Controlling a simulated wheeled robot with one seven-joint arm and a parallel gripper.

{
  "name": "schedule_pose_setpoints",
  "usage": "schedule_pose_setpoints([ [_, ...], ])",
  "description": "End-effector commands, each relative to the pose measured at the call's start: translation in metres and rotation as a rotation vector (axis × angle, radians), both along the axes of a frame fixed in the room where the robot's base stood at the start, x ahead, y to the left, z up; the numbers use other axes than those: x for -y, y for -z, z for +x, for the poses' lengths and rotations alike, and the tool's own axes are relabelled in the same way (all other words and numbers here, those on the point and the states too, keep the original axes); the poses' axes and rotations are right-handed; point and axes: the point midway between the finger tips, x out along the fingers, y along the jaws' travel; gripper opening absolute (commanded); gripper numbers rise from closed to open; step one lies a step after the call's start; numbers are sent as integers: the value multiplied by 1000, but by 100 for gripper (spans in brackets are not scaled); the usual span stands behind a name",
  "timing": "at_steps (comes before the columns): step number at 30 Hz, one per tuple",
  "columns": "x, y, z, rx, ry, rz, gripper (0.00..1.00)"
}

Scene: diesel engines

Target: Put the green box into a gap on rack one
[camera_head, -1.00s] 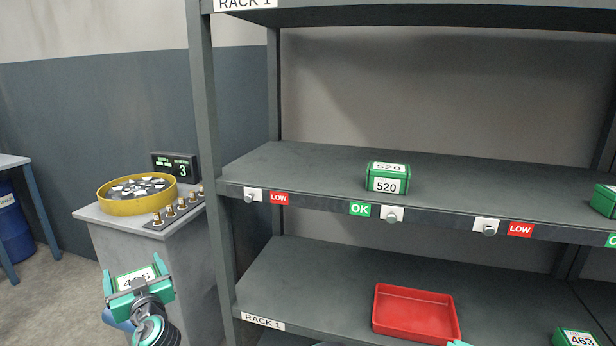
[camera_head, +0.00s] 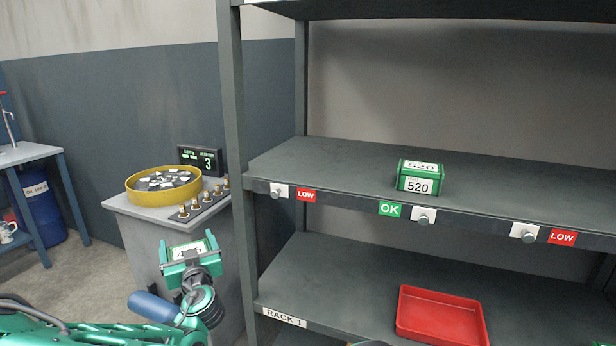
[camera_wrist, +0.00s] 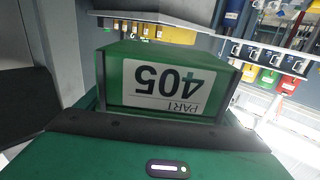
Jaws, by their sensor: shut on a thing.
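My gripper (camera_head: 190,266) is shut on a green box (camera_head: 188,250) with a white label, held low at the left of the rack, in front of the grey pedestal. In the wrist view the green box (camera_wrist: 165,85) fills the middle, and its label reads PART 405, upside down. Rack one (camera_head: 330,212) stands at the centre and right. Its middle shelf carries another green box (camera_head: 419,177) marked 520 above the OK tag. The shelf is bare above the left LOW tag (camera_head: 306,195) and above the right LOW tag (camera_head: 562,237).
A red tray (camera_head: 442,316) sits on the lower shelf. The rack's left upright (camera_head: 233,130) stands between my gripper and the shelf. A grey pedestal (camera_head: 140,222) holds a yellow round bowl (camera_head: 163,188) and a small display (camera_head: 200,158). A blue drum (camera_head: 42,210) is at far left.

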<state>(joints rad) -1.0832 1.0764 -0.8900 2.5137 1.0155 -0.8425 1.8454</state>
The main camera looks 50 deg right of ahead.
Motion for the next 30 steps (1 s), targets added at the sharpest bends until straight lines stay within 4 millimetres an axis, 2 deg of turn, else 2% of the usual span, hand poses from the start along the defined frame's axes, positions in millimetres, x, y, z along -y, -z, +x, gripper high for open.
schedule_pose_setpoints([
  [1, 0, -13, 1, 8, 7, 10, 48],
  [11, 5, -83, -2, 8, 69, 13, 48],
  [17, 14, -138, -10, 6, 136, 15, 48],
  [21, 26, -180, -21, 2, 204, 12, 48],
  [30, 59, -253, -51, -1, 358, 4, 48],
])
